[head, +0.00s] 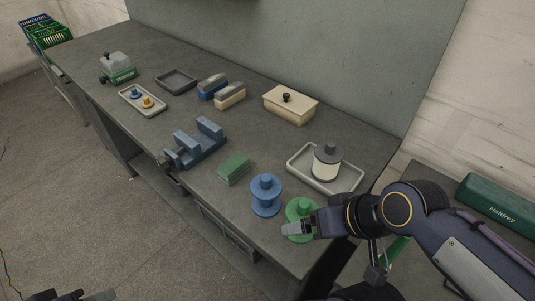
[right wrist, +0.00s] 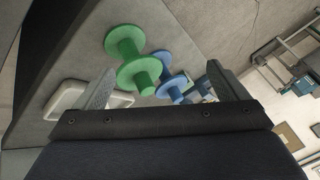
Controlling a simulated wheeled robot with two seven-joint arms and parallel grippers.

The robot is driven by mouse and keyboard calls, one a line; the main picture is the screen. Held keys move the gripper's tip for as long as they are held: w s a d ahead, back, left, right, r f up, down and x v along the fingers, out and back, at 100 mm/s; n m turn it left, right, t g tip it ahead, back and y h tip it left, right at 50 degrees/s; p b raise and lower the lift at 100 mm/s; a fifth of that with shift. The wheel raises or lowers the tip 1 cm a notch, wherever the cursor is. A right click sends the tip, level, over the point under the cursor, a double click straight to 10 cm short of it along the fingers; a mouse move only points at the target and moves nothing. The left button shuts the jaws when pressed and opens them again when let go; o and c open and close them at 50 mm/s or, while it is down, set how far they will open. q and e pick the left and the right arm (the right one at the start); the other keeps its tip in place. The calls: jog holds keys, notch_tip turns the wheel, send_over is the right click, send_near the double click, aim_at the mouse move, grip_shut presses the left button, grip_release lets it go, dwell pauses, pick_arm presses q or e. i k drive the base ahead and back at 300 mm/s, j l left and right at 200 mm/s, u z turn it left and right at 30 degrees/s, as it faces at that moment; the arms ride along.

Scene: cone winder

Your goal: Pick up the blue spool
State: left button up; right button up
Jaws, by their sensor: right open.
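The blue spool (head: 266,196) stands upright near the front edge of the workbench, left of the green spool (head: 302,215). My right gripper (head: 296,228) is open and overlaps the lower part of the green spool in the head view. In the right wrist view, the green spool (right wrist: 131,57) and the blue spool (right wrist: 168,66) show beyond the spread fingers of my right gripper (right wrist: 160,70). Nothing is visibly held. A dark part at the bottom left edge appears to be my left gripper (head: 85,296), mostly cut off.
A pale tray (head: 296,164) with a grey-and-white canister (head: 327,163) stands behind the spools. A green block (head: 234,168) and a blue vise-like fixture (head: 198,143) lie to the left. A cream box (head: 290,104) stands farther back. The bench's front edge is close to both spools.

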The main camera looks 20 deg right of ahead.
aim_at(266, 189)
jog(key=j+z, duration=0.1)
jog(key=z, duration=2.15)
jog(key=k+j+z, duration=0.15)
jog(key=j, duration=0.2)
jog(key=j+z, duration=0.15)
jog(key=j, duration=0.2)
jog(key=k, duration=0.05)
